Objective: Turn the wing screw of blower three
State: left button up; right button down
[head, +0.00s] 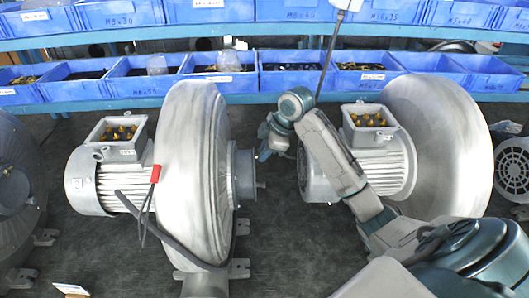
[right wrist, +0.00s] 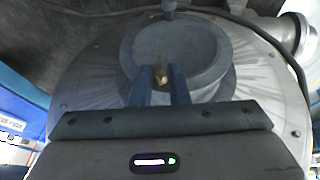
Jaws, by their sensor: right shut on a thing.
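Blower three (head: 192,170), with a "3" label on its motor end (head: 79,184), stands left of centre in the head view. Its dark round hub (head: 243,176) faces right. My right gripper (head: 263,153) is beside this hub. In the right wrist view the grey hub (right wrist: 195,50) fills the middle, and the two blue fingers (right wrist: 161,80) are shut on a small brass-coloured wing screw (right wrist: 161,73) in front of it. The wing screw is not visible in the head view. My left gripper is not in view.
Another blower (head: 440,140) stands close on the right, behind my right arm. A black cable with a red piece (head: 155,174) hangs by blower three's motor. Blue bins (head: 215,85) line the shelf behind. Dark floor (head: 300,240) is free between the blowers.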

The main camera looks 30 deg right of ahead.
jog(key=shift+s+a+f+n+t+h+b, duration=0.2)
jog(key=shift+t+h+b, duration=0.35)
jog(key=shift+t+b, duration=0.55)
jog(key=shift+s+a+f+n+t+h+b, duration=0.15)
jog(key=shift+s+n+t+h+b, duration=0.15)
jog(key=shift+t+h+b, duration=0.55)
jog(key=shift+s+a+f+n+t+h+b, duration=0.1)
jog(key=shift+s+f+n+t+h+b, duration=0.15)
jog(key=shift+t+b, duration=1.05)
jog(key=shift+w+r, duration=0.1)
jog(key=c, duration=1.4)
grip_release()
